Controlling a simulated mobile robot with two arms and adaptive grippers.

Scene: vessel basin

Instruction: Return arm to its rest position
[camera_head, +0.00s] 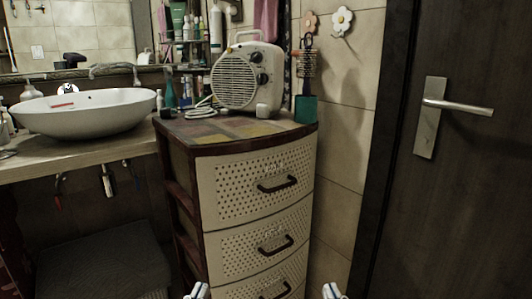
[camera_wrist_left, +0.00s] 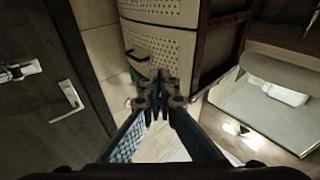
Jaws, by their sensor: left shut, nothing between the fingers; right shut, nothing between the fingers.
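My left gripper (camera_head: 197,291) shows only as a small pale part at the bottom edge of the head view, in front of the lower drawers. In the left wrist view, the left gripper (camera_wrist_left: 160,78) has its fingertips together with nothing between them. My right gripper (camera_head: 333,291) shows as a small pale part at the bottom edge of the head view, right of the drawer unit. Most of both grippers and both arms is outside the head view. Neither gripper visibly touches anything.
A drawer unit (camera_head: 252,178) with dark handles stands ahead, bearing a fan heater (camera_head: 247,80) and a teal cup (camera_head: 305,109). A white basin (camera_head: 85,112) sits on a counter (camera_head: 80,153) at left. A dark door (camera_head: 465,170) with a metal handle is at right.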

